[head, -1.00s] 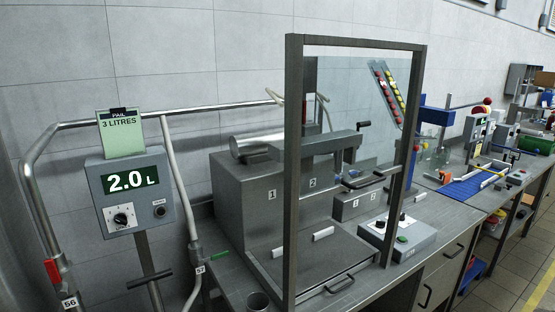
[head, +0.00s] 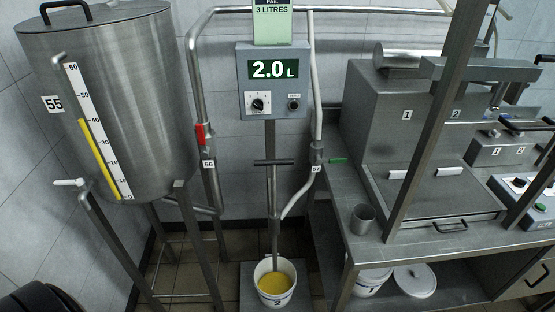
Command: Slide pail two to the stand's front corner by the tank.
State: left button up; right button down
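Pail two (head: 276,283), a white pail marked 2 with yellow liquid in it, stands upright on a low grey stand (head: 247,272) at the bottom middle of the head view. A vertical pipe comes down to the pail's mouth. The big steel tank (head: 105,130), marked 55, stands on legs to the left, with a scale and a yellow level bar up to about 40. The front of the stand is cut off or hidden by the pail at the picture's bottom edge. Neither of my grippers is in view.
A display box (head: 273,80) reads 2.0 L under a card (head: 272,22) saying 3 LITRES. Right of the stand is a steel bench; its lower shelf holds another white pail (head: 372,283) and a lid (head: 415,281). A metal cup (head: 362,219) stands on the bench. Tank legs bound the left.

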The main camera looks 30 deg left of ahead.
aim_at(275, 290)
jog(key=u, duration=0.9)
